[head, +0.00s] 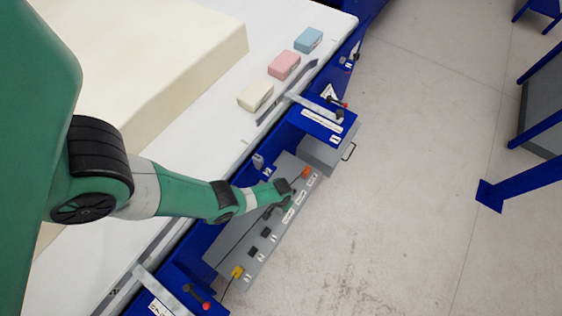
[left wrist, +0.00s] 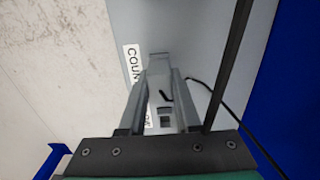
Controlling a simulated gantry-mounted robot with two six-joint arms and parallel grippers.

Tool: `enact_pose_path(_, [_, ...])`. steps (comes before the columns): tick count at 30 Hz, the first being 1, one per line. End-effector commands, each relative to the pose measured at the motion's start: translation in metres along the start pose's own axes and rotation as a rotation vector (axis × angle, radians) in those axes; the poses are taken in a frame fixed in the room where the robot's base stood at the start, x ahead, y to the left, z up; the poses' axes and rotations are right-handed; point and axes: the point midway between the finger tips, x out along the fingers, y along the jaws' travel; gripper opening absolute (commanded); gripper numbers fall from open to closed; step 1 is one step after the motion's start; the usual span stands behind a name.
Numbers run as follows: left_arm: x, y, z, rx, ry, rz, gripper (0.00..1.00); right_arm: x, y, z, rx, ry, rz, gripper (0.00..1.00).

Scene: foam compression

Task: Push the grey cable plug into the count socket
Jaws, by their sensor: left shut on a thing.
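My left gripper (head: 287,196) is over the grey socket panel (head: 225,255) on the side of the blue bench. In the left wrist view its two fingers (left wrist: 159,78) are shut on the grey cable plug (left wrist: 158,64), whose dark cable shows between and beside them. The plug is at the panel, beside a white label reading "COUN…" (left wrist: 132,66), partly covered by a finger. The count socket is hidden by the plug and fingers, so I cannot tell whether the plug is in it. My right gripper is out of view.
An orange plug (head: 306,173) and a yellow plug (head: 237,272) are on the panel, with black sockets (head: 266,233) between. A grey drawer box (head: 322,154) adjoins the panel. Three coloured blocks lie on the bench.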

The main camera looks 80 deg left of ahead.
Motion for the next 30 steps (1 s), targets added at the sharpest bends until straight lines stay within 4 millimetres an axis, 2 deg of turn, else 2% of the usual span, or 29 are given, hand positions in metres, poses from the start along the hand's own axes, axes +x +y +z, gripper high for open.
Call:
enact_pose_path(5, [0.0047,0.0000,-0.0001,0.000,0.000,0.000,0.00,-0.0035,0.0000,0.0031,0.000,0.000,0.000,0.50])
enact_pose_path(6, [0.0033,0.0001,-0.0001,0.000,0.000,0.000,0.39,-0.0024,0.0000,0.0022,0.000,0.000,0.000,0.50])
enact_pose_path(11, [0.0032,0.0000,0.0000,0.000,0.000,0.000,0.66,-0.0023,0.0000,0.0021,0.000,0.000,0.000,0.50])
enact_pose_path(30, [-0.0004,0.0000,0.0000,0.000,0.000,0.000,0.66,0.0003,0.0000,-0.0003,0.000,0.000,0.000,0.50])
